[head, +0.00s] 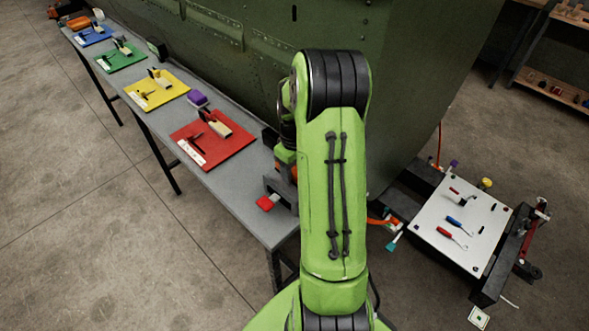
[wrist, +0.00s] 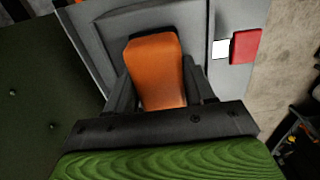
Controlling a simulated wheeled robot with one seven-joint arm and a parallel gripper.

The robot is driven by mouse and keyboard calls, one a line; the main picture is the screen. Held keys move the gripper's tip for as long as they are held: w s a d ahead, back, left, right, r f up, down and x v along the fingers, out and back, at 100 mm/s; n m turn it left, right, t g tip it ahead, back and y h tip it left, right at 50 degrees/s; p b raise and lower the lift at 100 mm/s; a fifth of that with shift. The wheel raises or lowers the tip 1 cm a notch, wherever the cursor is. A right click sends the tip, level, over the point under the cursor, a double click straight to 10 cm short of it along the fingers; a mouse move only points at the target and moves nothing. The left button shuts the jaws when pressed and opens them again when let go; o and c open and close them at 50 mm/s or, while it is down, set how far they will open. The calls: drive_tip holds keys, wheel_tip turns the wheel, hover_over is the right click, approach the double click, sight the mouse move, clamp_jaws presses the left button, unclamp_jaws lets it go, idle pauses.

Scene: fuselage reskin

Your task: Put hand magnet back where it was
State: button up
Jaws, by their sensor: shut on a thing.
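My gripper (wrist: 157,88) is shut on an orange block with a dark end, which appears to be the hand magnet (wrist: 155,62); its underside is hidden. In the wrist view it is over a grey surface with a raised, stepped shape. In the head view my arm hides most of the gripper, which is at the near right end of the grey table (head: 232,185). Only a little orange of the magnet (head: 294,173) shows there. I cannot tell whether it touches what is below.
A red-and-white item (head: 266,203) lies by the table's near end. Red (head: 232,150), yellow (head: 170,82), green (head: 128,63) and blue (head: 95,40) mats with tools line the table. The green fuselage panel (head: 225,55) stands behind. A white tool board (head: 470,215) is at right.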

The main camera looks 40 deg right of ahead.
drive_tip(key=shift+f, duration=0.1)
drive_tip(key=o, duration=1.1)
drive_tip(key=shift+a+f, duration=0.1)
drive_tip(key=shift+a, duration=0.1)
